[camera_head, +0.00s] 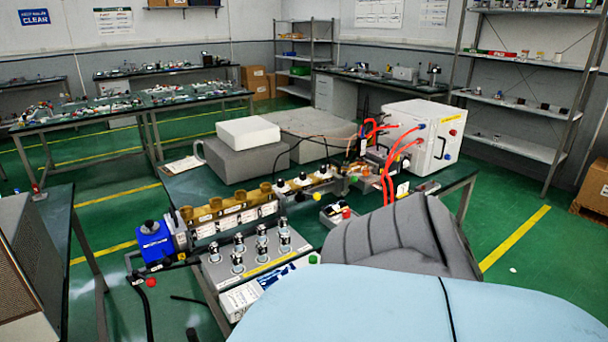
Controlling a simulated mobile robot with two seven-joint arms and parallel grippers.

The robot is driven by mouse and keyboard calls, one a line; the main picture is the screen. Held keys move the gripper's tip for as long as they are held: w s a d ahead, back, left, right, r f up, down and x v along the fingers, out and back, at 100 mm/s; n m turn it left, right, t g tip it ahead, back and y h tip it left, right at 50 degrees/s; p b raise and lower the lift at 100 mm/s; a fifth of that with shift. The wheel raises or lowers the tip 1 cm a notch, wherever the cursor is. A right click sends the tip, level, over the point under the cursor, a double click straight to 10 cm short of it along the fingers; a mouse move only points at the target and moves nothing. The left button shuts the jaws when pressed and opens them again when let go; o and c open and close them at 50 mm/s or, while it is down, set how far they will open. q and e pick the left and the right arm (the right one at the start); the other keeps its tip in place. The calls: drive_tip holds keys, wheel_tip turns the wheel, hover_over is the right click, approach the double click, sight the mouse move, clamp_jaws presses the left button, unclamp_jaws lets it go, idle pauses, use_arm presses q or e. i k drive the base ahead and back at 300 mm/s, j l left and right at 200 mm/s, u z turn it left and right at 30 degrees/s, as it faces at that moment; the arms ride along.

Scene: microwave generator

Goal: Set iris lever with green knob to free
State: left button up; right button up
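A small green knob (313,259) shows at the near right of the bench apparatus, just right of the grey panel with several metal-capped parts. It is too small to tell its lever or the lever's position. A brass waveguide run (232,208) crosses the bench behind that panel, with a blue unit (154,243) at its left end. Neither of my grippers is in view.
A white cabinet (423,137) with red cables stands at the back right of the bench. Grey boxes (240,157) sit at the back left. Red cables loop over the apparatus. The near right of the bench is hidden. Green floor is open to the right.

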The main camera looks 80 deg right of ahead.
sight(355, 179)
drive_tip(key=z, duration=2.75)
drive_tip(key=i+l, duration=0.15)
drive_tip(key=i, duration=0.3)
drive_tip(key=i+l+u, duration=0.1)
drive_tip(key=i, duration=0.3)
drive_tip(key=i+l, duration=0.2)
drive_tip(key=i, duration=0.25)
drive_tip(key=j+u, duration=0.05)
